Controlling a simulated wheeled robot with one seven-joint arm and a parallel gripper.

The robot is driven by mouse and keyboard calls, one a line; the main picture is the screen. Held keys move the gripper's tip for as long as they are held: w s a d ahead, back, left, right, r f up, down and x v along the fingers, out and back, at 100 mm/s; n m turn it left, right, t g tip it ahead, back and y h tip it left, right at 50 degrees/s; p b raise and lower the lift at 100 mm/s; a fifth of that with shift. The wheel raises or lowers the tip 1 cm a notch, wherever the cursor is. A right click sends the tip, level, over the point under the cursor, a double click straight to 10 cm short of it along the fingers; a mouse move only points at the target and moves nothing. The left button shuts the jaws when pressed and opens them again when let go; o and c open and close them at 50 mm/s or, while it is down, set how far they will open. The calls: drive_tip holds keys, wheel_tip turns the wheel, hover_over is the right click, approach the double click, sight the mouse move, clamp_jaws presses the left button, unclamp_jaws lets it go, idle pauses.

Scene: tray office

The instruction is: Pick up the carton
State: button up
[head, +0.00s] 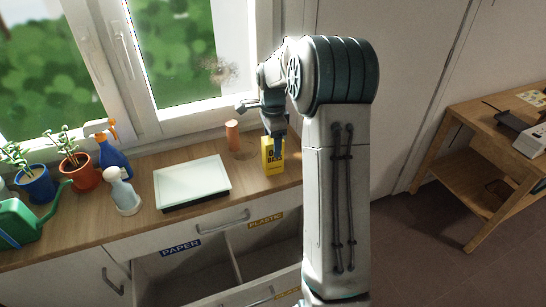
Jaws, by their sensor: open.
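The carton (272,158) is a small yellow box with dark lettering, standing upright on the wooden counter near its right end. My gripper (273,138) is directly above the carton, at its top, with my arm reaching in from the right. The jaws are open. The fingertips overlap the carton's top edge in the head view, and I cannot tell whether they touch it or straddle it.
An orange cylinder (233,136) stands left of the carton. Open drawers labelled paper and plastic (215,262) lie below. A wooden table (480,120) stands right.

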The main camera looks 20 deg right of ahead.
drive_tip(key=c, duration=1.3)
